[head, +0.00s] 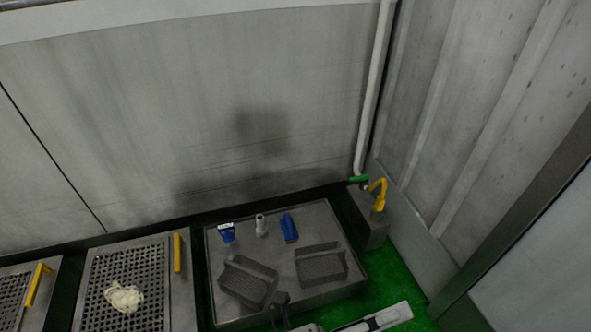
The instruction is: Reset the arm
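My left gripper (279,302) shows as a small dark shape at the bottom edge, over the front rim of a grey metal tray (320,292). Only part of it is in view, and I cannot make out whether its fingers are apart. Nothing is clearly seen in it. A pale part of my own body shows at the bottom edge to its right. My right gripper is not in view.
The tray holds two dark grey blocks (247,281) (320,264), a blue-and-white item (227,233), a pale cylinder (261,225) and a blue item (289,228). Perforated drum panels (95,290) with yellow handles (177,253) lie left. Walls close the back and right.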

